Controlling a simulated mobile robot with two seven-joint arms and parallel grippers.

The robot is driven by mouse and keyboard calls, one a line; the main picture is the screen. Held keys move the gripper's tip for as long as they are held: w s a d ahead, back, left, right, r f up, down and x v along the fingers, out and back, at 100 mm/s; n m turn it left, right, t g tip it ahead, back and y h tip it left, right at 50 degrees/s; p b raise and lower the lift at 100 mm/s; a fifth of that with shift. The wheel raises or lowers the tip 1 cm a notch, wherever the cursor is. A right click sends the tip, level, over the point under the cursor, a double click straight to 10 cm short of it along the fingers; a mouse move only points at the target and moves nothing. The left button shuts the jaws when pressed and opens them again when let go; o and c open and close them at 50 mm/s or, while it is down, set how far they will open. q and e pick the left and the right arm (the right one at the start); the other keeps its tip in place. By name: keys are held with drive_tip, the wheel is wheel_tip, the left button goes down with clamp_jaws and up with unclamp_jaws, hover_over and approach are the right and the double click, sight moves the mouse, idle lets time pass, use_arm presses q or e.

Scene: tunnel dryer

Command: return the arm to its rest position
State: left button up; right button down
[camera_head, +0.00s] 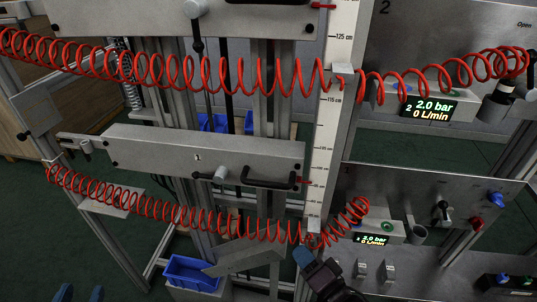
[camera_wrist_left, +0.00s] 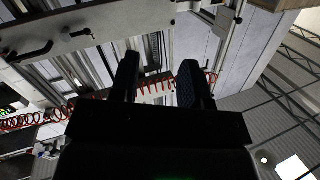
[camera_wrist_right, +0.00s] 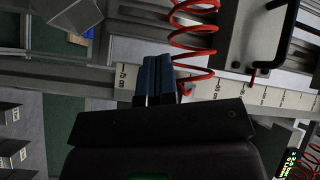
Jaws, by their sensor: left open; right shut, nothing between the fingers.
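My left gripper (camera_head: 80,293) shows only its two blue fingertips at the bottom left edge of the head view. In the left wrist view the left gripper (camera_wrist_left: 158,80) has its two dark fingers wide apart, with nothing between them. My right gripper (camera_head: 303,257) comes in from the bottom of the head view, just below the lower end of the white ruler (camera_head: 315,190). In the right wrist view the right gripper (camera_wrist_right: 158,75) has its blue fingers together and holds nothing. The lower red coiled hose (camera_wrist_right: 193,50) shows right behind its fingertips.
Red coiled hoses (camera_head: 180,75) stretch across the frame in front of me. A grey box with a black handle (camera_head: 200,150) and a panel with knobs and a lit display (camera_head: 373,240) stand close. A blue bin (camera_head: 190,273) sits low. Green floor (camera_head: 50,220) is open at left.

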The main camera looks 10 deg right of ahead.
use_arm(q)
drive_tip(key=s+f+g, duration=0.2)
drive_tip(key=s+f, duration=0.1)
drive_tip(key=f, duration=0.3)
drive_tip(key=s+a+f+n+g+p, duration=0.1)
drive_tip(key=s+f+g, duration=0.1)
drive_tip(key=f, duration=0.4)
drive_tip(key=s+f+n+g+y+p, duration=0.1)
drive_tip(key=s+f+g, duration=0.1)
drive_tip(key=f, duration=0.4)
drive_tip(key=shift+s+a+f, duration=0.15)
drive_tip(key=shift+s+f, duration=0.05)
drive_tip(key=shift+s, duration=0.6)
use_arm(e)
drive_tip(key=s+d+f+n+g+h, duration=0.3)
drive_tip(key=s+d+n, duration=0.2)
drive_tip(key=s, duration=0.3)
drive_tip(key=s+d+f+n+g+h, duration=0.2)
drive_tip(key=s+d+f+n+h, duration=0.1)
drive_tip(key=s+d+n, duration=0.2)
drive_tip(key=s+d, duration=0.2)
drive_tip(key=s, duration=0.1)
drive_tip(key=shift+f+n+g, duration=0.2)
drive_tip(key=shift+n+g, duration=0.1)
drive_tip(key=shift+g, duration=0.1)
